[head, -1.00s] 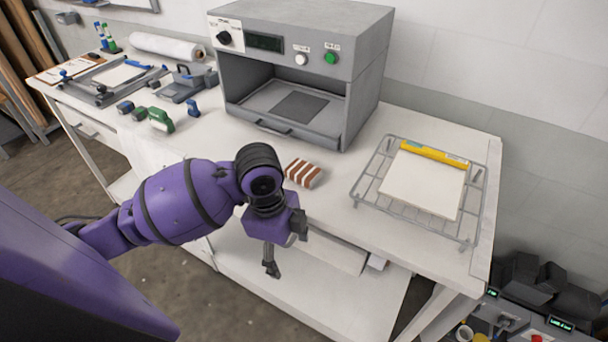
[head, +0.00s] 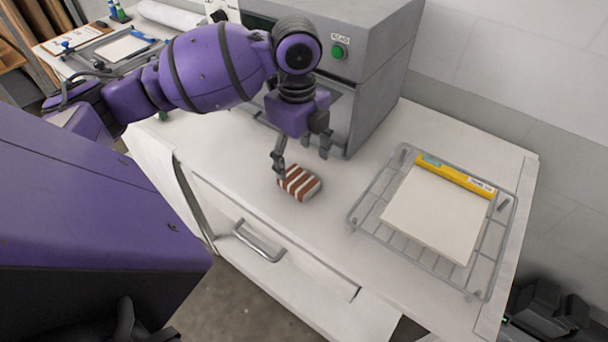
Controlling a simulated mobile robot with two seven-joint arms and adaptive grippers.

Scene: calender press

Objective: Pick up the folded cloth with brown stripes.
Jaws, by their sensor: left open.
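The folded cloth with brown and white stripes (head: 299,184) lies on the white bench top in front of the grey press. My left gripper (head: 301,163) is open and points down just behind the cloth, at its upper edge in the picture. One finger hangs by the cloth's upper left corner, the other to the upper right. I cannot tell whether the left finger touches the cloth. Nothing is between the fingers that I can make out. My right gripper is not in view.
The press (head: 373,87) stands behind the gripper, partly hidden by my arm. To the right, a wire rack (head: 362,207) holds a pale board (head: 437,214) with a yellow strip (head: 455,176) on it. A drawer handle (head: 259,241) is on the bench front. Bench top around the cloth is clear.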

